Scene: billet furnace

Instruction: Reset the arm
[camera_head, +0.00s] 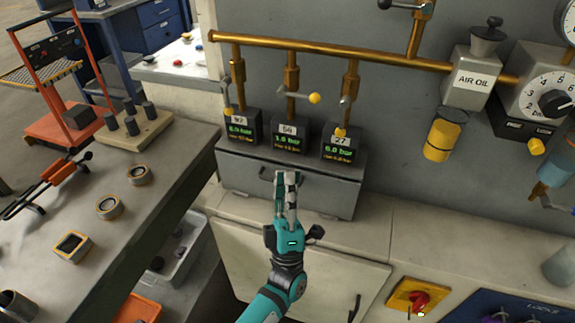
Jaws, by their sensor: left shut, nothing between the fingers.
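My left gripper (286,180) is shut and empty, with its teal arm coming up from the bottom middle of the head view. Its fingertips are in front of the grey box (235,172) under the gauges, near the dark handle on its front. I cannot tell whether they touch it. My right gripper is not in view.
Several digital pressure gauges (289,135) with yellow-tipped levers hang from a brass pipe (340,52). An "AIR OIL" unit (470,79) and a dial box (548,95) are at right. A workbench (120,240) with small parts stands left. A red switch (419,301) is at lower right.

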